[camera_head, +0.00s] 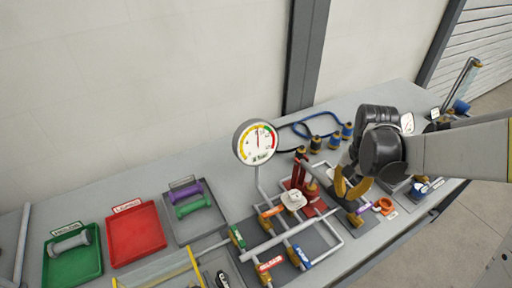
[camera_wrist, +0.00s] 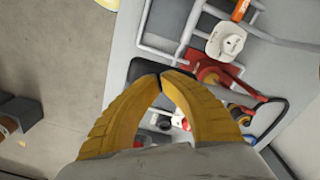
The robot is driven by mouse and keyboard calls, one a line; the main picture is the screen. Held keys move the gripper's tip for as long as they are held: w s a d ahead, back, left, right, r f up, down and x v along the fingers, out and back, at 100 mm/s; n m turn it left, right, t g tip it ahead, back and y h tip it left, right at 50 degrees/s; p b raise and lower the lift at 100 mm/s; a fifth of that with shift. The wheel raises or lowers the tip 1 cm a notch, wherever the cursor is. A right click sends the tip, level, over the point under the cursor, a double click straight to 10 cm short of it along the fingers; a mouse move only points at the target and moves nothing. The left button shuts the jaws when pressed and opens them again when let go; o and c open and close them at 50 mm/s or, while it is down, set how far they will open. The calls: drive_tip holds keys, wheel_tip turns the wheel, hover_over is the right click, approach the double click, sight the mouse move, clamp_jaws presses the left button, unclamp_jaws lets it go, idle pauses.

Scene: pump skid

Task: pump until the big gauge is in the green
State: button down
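The big gauge (camera_head: 257,142) has a round white face with coloured arcs, and its needle points roughly straight up. The exact colour under the needle is too small to tell. The red hand pump (camera_head: 312,203) stands on the bench beside the pipework; it also shows in the wrist view (camera_wrist: 212,72). My gripper (camera_head: 350,197) is to the right of the pump, its yellow fingers pointing down. In the wrist view the fingertips (camera_wrist: 162,75) nearly meet in front of a black piece (camera_wrist: 147,69) beside the pump. I cannot tell whether they touch it.
A white-handled fitting (camera_head: 293,200) and pipes with coloured valve handles (camera_head: 271,264) stand left of my gripper. Blue-tipped hoses (camera_head: 322,118) lie behind. A red tray (camera_head: 136,234) and a green tray (camera_head: 74,262) sit at the left. An orange ring (camera_head: 384,206) is at the right.

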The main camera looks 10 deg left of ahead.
wheel_tip(320, 180, down, 6)
drive_tip(key=b, duration=0.4)
drive_tip(key=shift+w+r, duration=0.1)
drive_tip(key=shift+r, duration=0.25)
wheel_tip(320, 180, up, 11)
drive_tip(key=p, duration=0.7)
drive_tip(key=shift+f+p, duration=0.2)
drive_tip(key=shift+p, duration=0.2)
drive_tip(key=shift+f+b, duration=2.45)
drive_tip(key=shift+f, duration=0.5)
drive_tip(key=shift+r, duration=0.1)
wheel_tip(320, 180, up, 6)
drive_tip(key=p, duration=0.4)
